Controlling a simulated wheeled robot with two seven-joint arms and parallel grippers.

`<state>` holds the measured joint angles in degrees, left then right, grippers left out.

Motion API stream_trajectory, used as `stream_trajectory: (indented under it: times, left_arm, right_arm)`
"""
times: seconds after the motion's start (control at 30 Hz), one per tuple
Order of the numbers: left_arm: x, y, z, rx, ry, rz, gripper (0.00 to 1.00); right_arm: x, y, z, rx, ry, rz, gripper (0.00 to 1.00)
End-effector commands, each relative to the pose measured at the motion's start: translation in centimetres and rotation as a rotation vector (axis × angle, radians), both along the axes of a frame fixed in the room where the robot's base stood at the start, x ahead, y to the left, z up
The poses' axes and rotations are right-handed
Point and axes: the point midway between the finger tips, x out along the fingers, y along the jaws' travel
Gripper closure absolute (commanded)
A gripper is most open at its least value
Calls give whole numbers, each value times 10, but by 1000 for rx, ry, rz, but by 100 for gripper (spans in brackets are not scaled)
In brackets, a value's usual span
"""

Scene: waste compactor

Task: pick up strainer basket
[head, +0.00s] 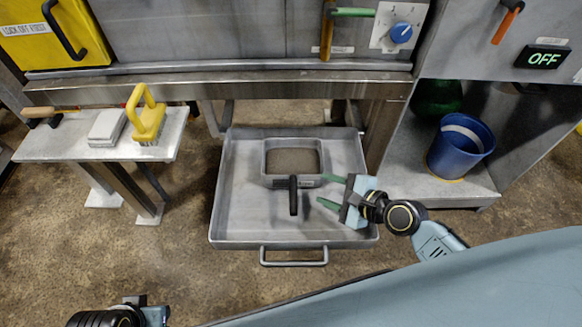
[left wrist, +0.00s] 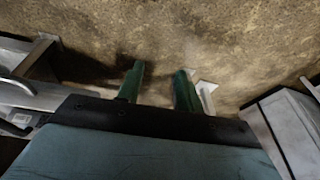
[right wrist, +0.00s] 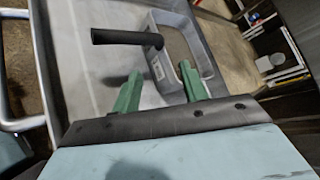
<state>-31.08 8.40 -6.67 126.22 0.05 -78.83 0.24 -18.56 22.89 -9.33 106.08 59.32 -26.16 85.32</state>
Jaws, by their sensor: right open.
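The strainer basket (head: 292,181) is a grey square frame with a mesh floor and a black handle (head: 293,196) pointing toward me. It sits in a large grey metal tray (head: 235,215). My right gripper (head: 326,191) is open, with its green fingers just right of the black handle and holding nothing. In the right wrist view the basket (right wrist: 163,70) lies beyond the fingers, and its handle (right wrist: 125,37) points left, apart from them. My left gripper (left wrist: 158,85) is open and empty over the floor; in the head view only part of its wrist shows at the bottom left.
A side bench (head: 60,147) at left holds a yellow-handled brush (head: 146,120) and a grey block (head: 107,127). A blue bucket (head: 458,148) stands on a low shelf at right. The tray has a front handle (head: 293,262). A metal beam (head: 290,86) crosses behind the tray.

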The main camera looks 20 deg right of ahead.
Motion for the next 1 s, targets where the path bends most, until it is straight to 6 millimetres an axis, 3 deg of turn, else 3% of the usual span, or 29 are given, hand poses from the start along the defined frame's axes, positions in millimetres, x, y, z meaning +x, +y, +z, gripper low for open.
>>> stream_trajectory:
  times: [0.2,0.6,1.0]
  left_arm:
    - [-4,-8,26,-18,-19,1,64]
    - [-12,-13,53,-35,-36,4,64]
    - [53,-38,79,-119,-403,-38,64]
  right_arm:
    - [26,17,-16,-1,-1,0,56]
    - [44,32,-25,-1,-3,1,56]
    - [67,49,-38,-4,-1,0,56]
